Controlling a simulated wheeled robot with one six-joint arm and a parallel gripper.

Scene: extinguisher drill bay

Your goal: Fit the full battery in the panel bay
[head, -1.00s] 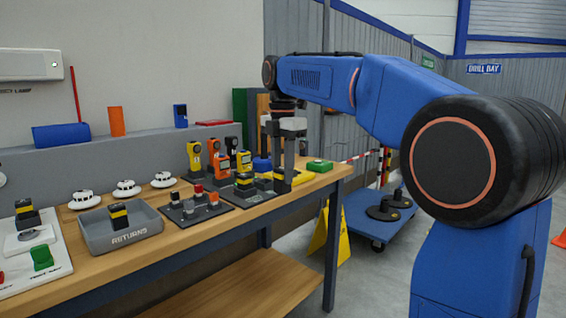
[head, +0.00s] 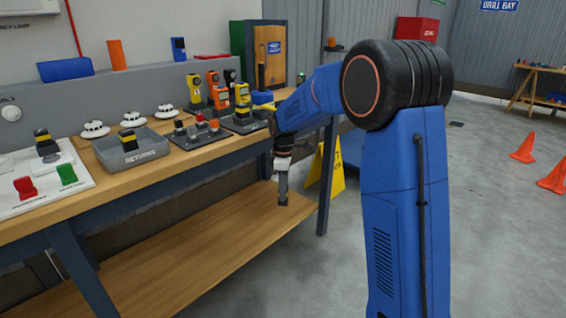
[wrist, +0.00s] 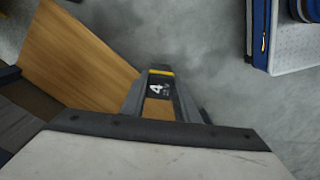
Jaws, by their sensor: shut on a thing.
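My gripper (head: 283,192) hangs in front of the bench, above the lower shelf. In the wrist view its fingers (wrist: 160,100) are shut on a dark battery (wrist: 158,84) with a yellow band and a white "4". The white panel board (head: 75,190) lies at the left end of the bench, with a red switch (head: 25,188) and a green switch (head: 67,174). Another battery (head: 129,140) is in the grey returns tray (head: 148,153). My gripper is well right of the panel.
A black stand with coloured knobs (head: 197,130) and several yellow and orange handheld devices (head: 218,94) occupy the bench. White dome-shaped units (head: 166,111) sit behind the tray. A yellow floor sign (head: 336,170) stands beyond the bench end. Open floor lies at right, with orange cones (head: 523,147).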

